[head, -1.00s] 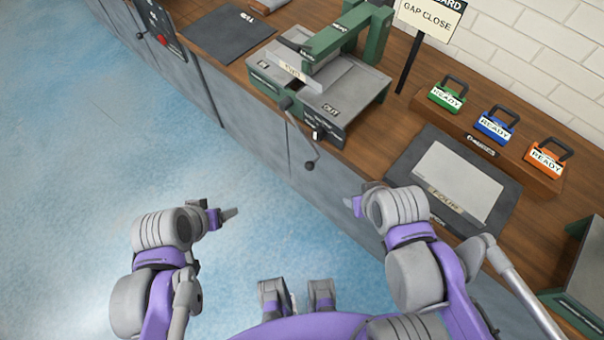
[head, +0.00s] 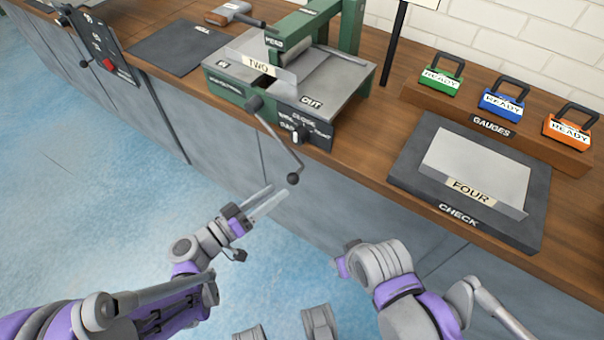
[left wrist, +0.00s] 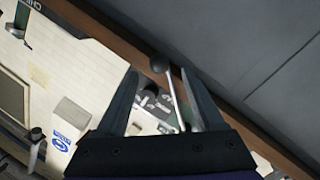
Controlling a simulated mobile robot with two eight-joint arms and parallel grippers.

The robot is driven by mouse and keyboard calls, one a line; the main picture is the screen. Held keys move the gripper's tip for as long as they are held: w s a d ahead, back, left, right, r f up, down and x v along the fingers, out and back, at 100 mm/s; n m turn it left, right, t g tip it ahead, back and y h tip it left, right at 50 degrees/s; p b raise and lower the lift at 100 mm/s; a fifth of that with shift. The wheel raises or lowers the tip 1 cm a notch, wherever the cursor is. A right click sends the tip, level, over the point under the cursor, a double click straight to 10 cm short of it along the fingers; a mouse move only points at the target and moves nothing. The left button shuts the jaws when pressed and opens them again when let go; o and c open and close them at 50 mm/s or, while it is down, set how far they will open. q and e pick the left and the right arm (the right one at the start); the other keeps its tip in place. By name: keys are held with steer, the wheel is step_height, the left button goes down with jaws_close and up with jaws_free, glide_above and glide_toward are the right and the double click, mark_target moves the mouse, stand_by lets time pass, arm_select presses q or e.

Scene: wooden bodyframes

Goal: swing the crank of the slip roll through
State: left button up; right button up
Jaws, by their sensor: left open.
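The green and grey slip roll (head: 345,85) stands on the bench, with a sheet labelled TWO (head: 262,68) at its feed side. Its crank (head: 276,138) hangs over the bench's front edge, slanting down to a dark round knob (head: 293,178). My left gripper (head: 279,191) is open, its fingertips just below and left of the knob. In the left wrist view the knob (left wrist: 158,62) and crank rod show between the two spread fingers; whether they touch is not clear. My right gripper (head: 342,266) is low in front of the bench, its fingers mostly hidden.
A grey CHECK plate (head: 400,178) with a sheet labelled FOUR (head: 480,160) lies right of the slip roll. Behind it, a wooden gauge rack (head: 420,100) holds green, blue and orange READY blocks. A dark mat (head: 178,48) lies to the left. The floor before the bench is clear.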

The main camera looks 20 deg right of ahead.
arm_select(q)
steer(key=x, duration=1)
steer(key=shift+b, duration=0.45)
steer(key=shift+d, duration=0.15)
jaws_close()
stand_by(0.6)
